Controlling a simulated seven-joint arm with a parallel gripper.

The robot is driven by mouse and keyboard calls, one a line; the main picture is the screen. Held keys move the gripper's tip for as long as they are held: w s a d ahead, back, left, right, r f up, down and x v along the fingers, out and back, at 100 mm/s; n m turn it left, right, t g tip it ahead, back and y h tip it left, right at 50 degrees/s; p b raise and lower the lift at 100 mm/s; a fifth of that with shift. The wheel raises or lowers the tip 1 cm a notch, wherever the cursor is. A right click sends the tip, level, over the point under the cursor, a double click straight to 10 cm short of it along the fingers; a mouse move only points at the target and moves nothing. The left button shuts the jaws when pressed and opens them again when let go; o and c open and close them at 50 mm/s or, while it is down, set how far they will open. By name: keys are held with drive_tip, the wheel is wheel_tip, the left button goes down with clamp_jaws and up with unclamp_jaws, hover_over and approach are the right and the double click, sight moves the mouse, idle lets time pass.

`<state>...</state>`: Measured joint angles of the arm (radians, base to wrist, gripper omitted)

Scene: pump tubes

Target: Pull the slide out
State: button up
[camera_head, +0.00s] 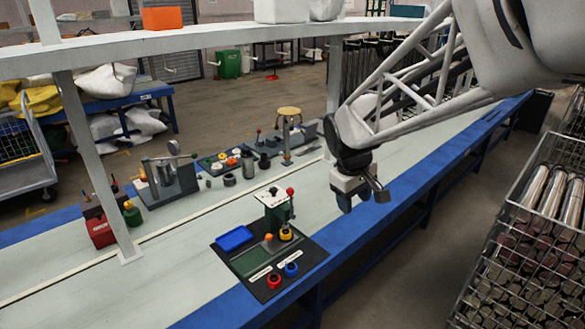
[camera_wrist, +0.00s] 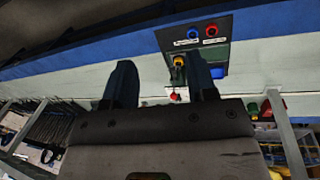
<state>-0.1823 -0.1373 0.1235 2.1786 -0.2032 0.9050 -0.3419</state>
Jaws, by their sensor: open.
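A dark station board (camera_head: 310,257) lies on the bench and carries a green fixture (camera_head: 271,212) with a red-knobbed lever (camera_head: 290,192). An orange knob (camera_head: 268,238) stands at the fixture's foot, by a flat green strip (camera_head: 250,261); this may be the slide, but I cannot tell for sure. A yellow ring-shaped part (camera_head: 286,234) sits beside it. My gripper (camera_head: 362,200) is open and empty, above the bench to the right of the fixture and apart from it. In the wrist view, the board (camera_wrist: 222,30) shows beyond my open fingers (camera_wrist: 161,70), partly hidden by the right finger.
On the board are a blue tray (camera_head: 234,238), a red ring (camera_head: 274,280) and a blue ring (camera_head: 291,269). Other tools stand farther back, including a grey fixture (camera_head: 170,183) and a red box (camera_head: 99,228). A white shelf post (camera_head: 97,160) rises at the left. The bench right of the board is clear.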

drive_tip(key=w+a+f+n, duration=0.3)
drive_tip(key=w+a+f, duration=0.3)
drive_tip(key=w, duration=0.4)
drive_tip(key=n+h, duration=0.3)
drive_tip(key=n, duration=0.6)
hover_over(266, 237)
drive_tip(key=a, duration=0.1)
drive_tip(key=f, duration=2.8)
drive_tip(key=shift+s+a+f, duration=0.1)
drive_tip(key=shift+a+f, duration=0.1)
drive_tip(key=shift+a+f+n, duration=0.3)
drive_tip(key=shift+f+n, duration=0.1)
drive_tip(key=shift+f, duration=0.2)
drive_tip(key=shift+d+f, duration=0.1)
drive_tip(key=shift+x, duration=3.8)
clamp_jaws()
